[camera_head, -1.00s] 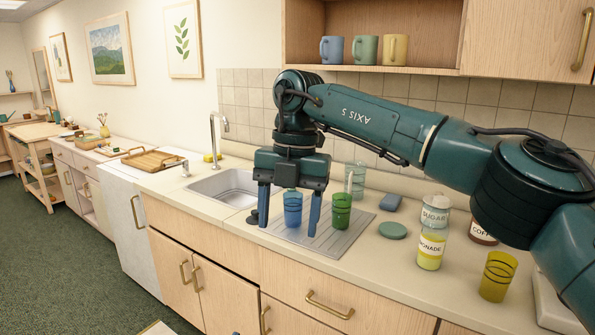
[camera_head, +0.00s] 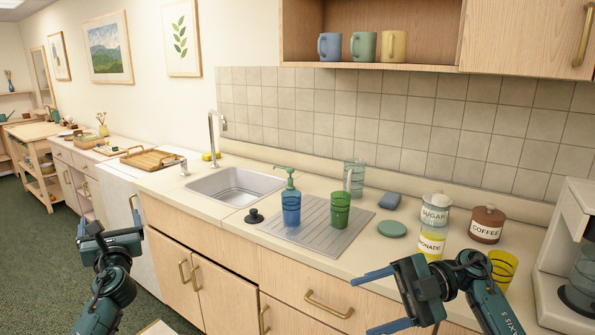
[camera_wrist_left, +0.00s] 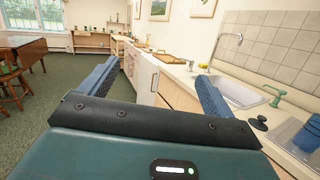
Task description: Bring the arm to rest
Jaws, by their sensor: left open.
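My left gripper (camera_head: 110,237) is low at the left in the head view, in front of the cabinets and over the green floor. In the left wrist view its two blue fingers (camera_wrist_left: 154,92) are spread wide with nothing between them. My right gripper (camera_head: 366,301) is at the lower right of the head view, in front of the counter edge. Its fingers point left, stand apart and hold nothing. My right arm partly hides the lemonade jar (camera_head: 430,244) and the yellow cup (camera_head: 503,266).
Sugar (camera_head: 435,211) and coffee (camera_head: 487,226) jars and a coffee maker (camera_head: 570,250) stand to the right. The floor (camera_head: 40,270) at left is clear.

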